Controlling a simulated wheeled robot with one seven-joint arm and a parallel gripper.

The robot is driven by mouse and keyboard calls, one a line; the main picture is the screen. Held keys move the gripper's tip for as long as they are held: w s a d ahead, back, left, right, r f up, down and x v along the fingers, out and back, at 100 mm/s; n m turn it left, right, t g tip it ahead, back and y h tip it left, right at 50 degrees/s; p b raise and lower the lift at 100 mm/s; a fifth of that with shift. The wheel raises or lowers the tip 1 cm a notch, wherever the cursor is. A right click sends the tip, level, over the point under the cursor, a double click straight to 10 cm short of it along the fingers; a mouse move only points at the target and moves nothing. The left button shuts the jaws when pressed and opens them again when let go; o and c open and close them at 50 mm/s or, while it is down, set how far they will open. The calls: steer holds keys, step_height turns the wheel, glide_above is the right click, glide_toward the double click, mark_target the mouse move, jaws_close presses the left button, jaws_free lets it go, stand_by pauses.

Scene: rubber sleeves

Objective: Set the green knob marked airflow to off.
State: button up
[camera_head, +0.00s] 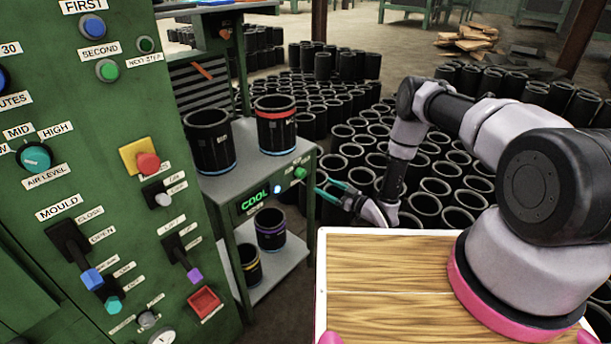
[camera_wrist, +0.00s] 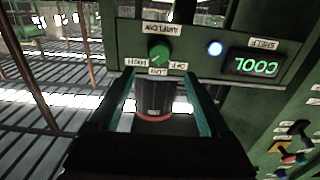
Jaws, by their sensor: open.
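The green airflow knob (camera_head: 300,172) sits on the front edge panel of the grey shelf unit, right of the COOL display. In the wrist view the picture is upside down and the knob (camera_wrist: 159,53) is ringed by HIGH, LOW and OFF labels, with AIRFLOW on the far side. A pale mark on the knob seems to point toward HIGH or LOW; I cannot tell exactly. My gripper (camera_head: 326,188) is open and empty, with teal fingers facing the panel. In the wrist view the fingertips (camera_wrist: 161,82) stand apart on either side of the knob's line, short of it.
The COOL display (camera_head: 254,200) has a lit blue light beside it. Black sleeves, one red-banded (camera_head: 276,124), stand on the shelf unit. A green control cabinet (camera_head: 100,180) with several knobs and levers stands at left. Many black sleeves (camera_head: 440,185) crowd the floor behind my arm.

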mark_target(304, 175)
steer(key=x, duration=1)
steer(key=shift+w+a, duration=0.2)
steer(key=shift+w, duration=0.05)
jaws_close()
